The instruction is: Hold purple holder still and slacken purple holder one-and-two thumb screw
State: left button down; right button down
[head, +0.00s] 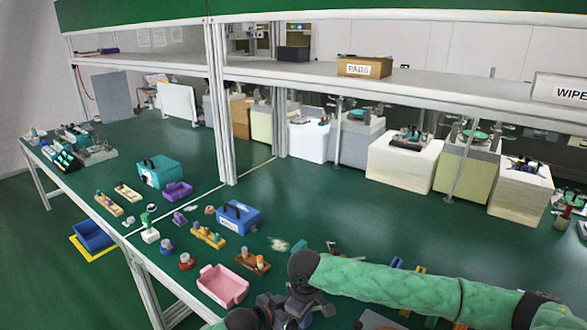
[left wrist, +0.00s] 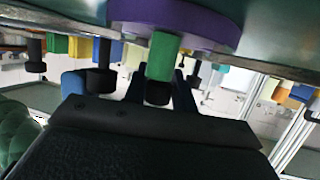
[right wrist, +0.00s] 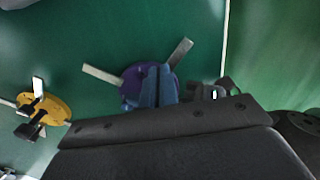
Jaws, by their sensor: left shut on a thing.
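In the left wrist view, the purple holder (left wrist: 205,25) shows as a round purple rim across the top. A green post (left wrist: 163,55) with a dark end stands out from it. My left gripper (left wrist: 160,85) has its fingers on either side of this post and is shut on the holder's part there. In the right wrist view, the purple holder (right wrist: 133,78) is a purple disc with flat metal arms sticking out. My right gripper (right wrist: 158,85) has its bluish fingers in front of the disc, close together. They hide the thumb screw, and I cannot tell whether they grip anything.
A yellow holder (right wrist: 45,108) with a black knob lies left of the purple one. In the head view, a pink tray (head: 222,286), a blue box (head: 238,217) and several small parts stand left of my arms.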

jog(key=shift+w, duration=0.25)
dwell(0.4)
jog(key=shift+d, duration=0.15)
jog(key=shift+d, duration=0.35)
notch_tip(320, 180, up, 6)
dwell(0.6)
jog(key=shift+s+a+r, duration=0.1)
jog(key=shift+s, duration=0.05)
jog(key=shift+s+a+f, duration=0.25)
jog(key=shift+f, duration=0.8)
jog(key=shift+s+a+f, duration=0.25)
jog(key=shift+f, duration=0.75)
jog(key=shift+s+a+f, duration=0.25)
jog(key=shift+f, duration=0.8)
